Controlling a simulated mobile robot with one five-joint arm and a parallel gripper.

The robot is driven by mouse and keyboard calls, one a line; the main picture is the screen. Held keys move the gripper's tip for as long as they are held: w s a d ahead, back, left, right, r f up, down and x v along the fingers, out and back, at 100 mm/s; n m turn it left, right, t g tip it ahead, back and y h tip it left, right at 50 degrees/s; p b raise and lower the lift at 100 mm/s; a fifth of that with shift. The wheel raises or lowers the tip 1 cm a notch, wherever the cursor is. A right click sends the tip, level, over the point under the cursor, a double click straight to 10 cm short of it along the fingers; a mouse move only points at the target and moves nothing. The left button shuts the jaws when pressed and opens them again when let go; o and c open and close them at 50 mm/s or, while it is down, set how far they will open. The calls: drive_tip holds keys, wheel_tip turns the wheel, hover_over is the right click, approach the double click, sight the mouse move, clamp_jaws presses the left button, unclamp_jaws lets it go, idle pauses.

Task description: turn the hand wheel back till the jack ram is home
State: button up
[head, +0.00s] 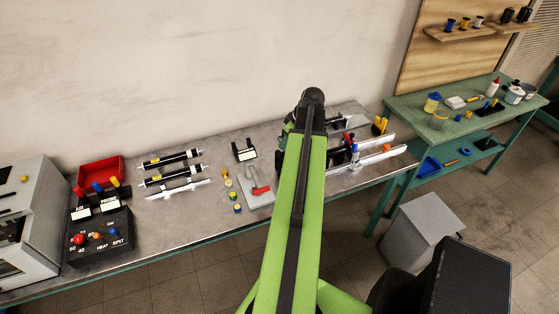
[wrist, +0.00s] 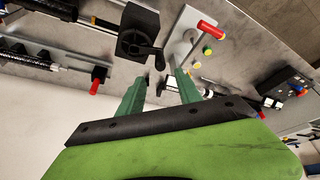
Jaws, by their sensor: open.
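In the wrist view a black block (wrist: 136,22) with a round hub and a dark crank-like arm (wrist: 150,50) lies just beyond my fingertips. I cannot tell for sure whether this is the jack's hand wheel. A long rod mechanism (wrist: 45,62) with a red handle (wrist: 97,80) lies to its left; no ram is clearly told apart.
A grey plate with a red-handled lever (head: 261,190) stands left of my arm, with several small coloured pots beside it. Long rails (head: 375,148) lie to the right. A black control box (head: 100,238) and red bin (head: 100,172) are at left. Bare bench (head: 175,225) shows at the front.

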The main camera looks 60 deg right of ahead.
sight(279, 152)
drive_tip(key=b+x, duration=0.9)
drive_tip(key=x, duration=0.2)
drive_tip(key=shift+f, duration=0.3)
drive_tip(key=shift+r, duration=0.15)
drive_tip(key=shift+c, duration=0.2)
clamp_jaws()
